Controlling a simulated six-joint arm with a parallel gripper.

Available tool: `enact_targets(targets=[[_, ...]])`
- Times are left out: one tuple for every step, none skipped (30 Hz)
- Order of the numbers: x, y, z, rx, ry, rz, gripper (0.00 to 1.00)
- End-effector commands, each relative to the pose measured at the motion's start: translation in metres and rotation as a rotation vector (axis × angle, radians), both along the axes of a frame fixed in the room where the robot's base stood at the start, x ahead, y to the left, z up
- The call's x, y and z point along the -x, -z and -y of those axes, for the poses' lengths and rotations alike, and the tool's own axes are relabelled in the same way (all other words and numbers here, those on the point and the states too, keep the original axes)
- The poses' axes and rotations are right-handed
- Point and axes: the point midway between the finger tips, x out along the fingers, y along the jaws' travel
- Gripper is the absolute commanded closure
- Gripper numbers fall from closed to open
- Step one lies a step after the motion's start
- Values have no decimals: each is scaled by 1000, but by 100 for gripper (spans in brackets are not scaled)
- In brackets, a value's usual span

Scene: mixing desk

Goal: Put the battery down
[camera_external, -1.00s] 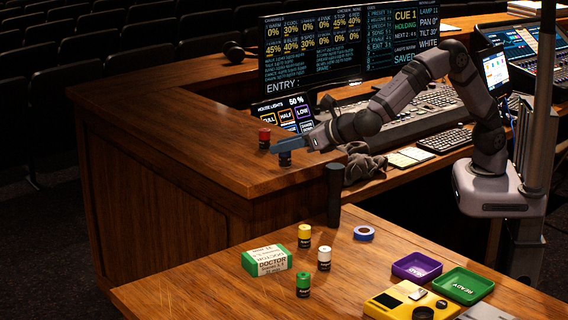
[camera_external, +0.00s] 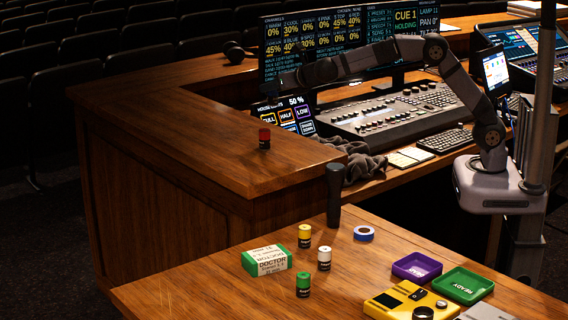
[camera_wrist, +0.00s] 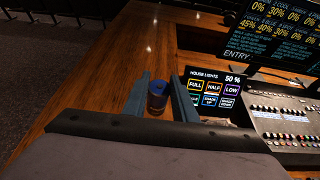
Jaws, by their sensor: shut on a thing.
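In the wrist view my gripper (camera_wrist: 158,92) is shut on a dark battery with a blue top (camera_wrist: 157,97), which sits between the two blue-grey fingers. The wooden ledge shows beyond it, with the house lights screen to the right. In the external view my arm is raised in front of the big screens, and the gripper and held battery are too dark to make out. A red-topped battery (camera_external: 264,138) stands on the wooden ledge (camera_external: 215,155). Yellow (camera_external: 305,236), white (camera_external: 324,258) and green (camera_external: 303,285) batteries stand upright on the front table (camera_external: 215,285).
The house lights screen (camera_external: 288,116) and mixing desk (camera_external: 385,112) are behind the ledge. A dark upright cylinder (camera_external: 334,195) and a grey cloth (camera_external: 362,163) are near its right corner. The front table has a battery box (camera_external: 267,260), blue tape (camera_external: 364,233), purple (camera_external: 416,267) and green (camera_external: 461,286) trays, and a yellow device (camera_external: 400,302).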

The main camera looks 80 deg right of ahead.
Motion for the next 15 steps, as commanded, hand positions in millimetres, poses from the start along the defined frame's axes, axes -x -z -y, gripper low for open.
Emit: enact_targets(targets=[[0,-1,1,0,0,1,100],[0,0,1,0,1,1,100],[0,2,1,0,1,0,100],[0,4,1,0,1,0,100],[0,7,1,1,1,-1,100],[0,12,1,0,1,-3,100],[0,16,1,0,1,-3,100],[0,20,1,2,0,-5,100],[0,27,0,0,1,-5,100],[0,32,0,2,0,-5,100],[0,37,1,1,1,-4,100],[0,42,0,2,1,-3,100],[0,47,0,1,1,-4,100],[0,51,0,2,1,-3,100],[0,55,0,0,0,-3,100]])
